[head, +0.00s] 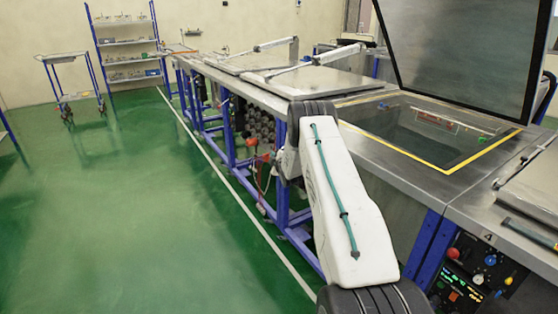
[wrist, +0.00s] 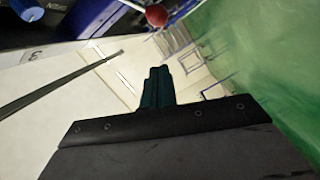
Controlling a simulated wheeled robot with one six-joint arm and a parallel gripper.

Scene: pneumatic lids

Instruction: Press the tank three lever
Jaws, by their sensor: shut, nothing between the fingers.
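The lever's red ball knob (wrist: 156,15) shows at the top edge of the wrist view, on a thin pale rod. A label "3" (wrist: 36,54) is on the pale panel to its left. My gripper (wrist: 158,72) is shut and empty, its dark fingers together just below the knob in the picture, with a visible gap. In the head view a red knob (head: 251,142) shows at the table's front side, left of my arm; it may be the same lever. My gripper's fingertips cannot be made out there. An open tank (head: 440,165) with a raised lid (head: 455,55) is right of my arm.
The steel bench (head: 235,82) runs away to the back, with closed lids (head: 305,80) on it. A control panel (head: 475,275) under label "4" is at the lower right. Green floor (head: 120,220) at left is clear; a trolley (head: 75,75) stands far back.

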